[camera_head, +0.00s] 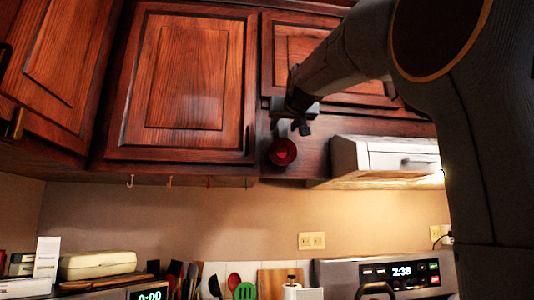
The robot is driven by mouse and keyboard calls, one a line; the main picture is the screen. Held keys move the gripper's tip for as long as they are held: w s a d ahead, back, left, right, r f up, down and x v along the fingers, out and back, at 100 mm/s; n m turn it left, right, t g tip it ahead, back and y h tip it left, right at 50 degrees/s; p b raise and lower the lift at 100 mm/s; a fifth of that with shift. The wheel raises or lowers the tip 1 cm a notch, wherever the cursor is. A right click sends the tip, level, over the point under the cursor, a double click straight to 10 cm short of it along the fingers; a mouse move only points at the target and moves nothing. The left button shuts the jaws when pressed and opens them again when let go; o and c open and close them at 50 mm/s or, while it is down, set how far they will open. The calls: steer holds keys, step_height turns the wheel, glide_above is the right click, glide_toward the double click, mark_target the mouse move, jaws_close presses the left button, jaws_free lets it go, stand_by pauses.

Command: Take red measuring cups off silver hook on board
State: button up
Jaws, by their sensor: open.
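The red measuring cups (282,152) show as a dark red round shape against the dark wood board (312,160) beside the large cabinet door. They are too small to tell apart. The silver hook they hang on cannot be made out. My gripper (293,128) is just above the cups, its dark fingers pointing down toward them. It is open, with nothing seen between the fingers. I cannot tell whether a finger touches the cups or their handles.
Wooden cabinets (185,80) fill the upper view, close around my gripper. Small hooks (130,181) line their lower edge. A pale range hood (385,160) juts out right of the cups. Utensils (244,290) and a stove panel (400,275) are below. The wall between is mostly clear.

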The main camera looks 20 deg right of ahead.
mark_target(283, 129)
steer(key=p+x, duration=0.1)
steer(key=x, duration=0.1)
steer(key=p+x, duration=0.1)
steer(key=x, duration=0.2)
steer(key=shift+d, duration=0.25)
jaws_close()
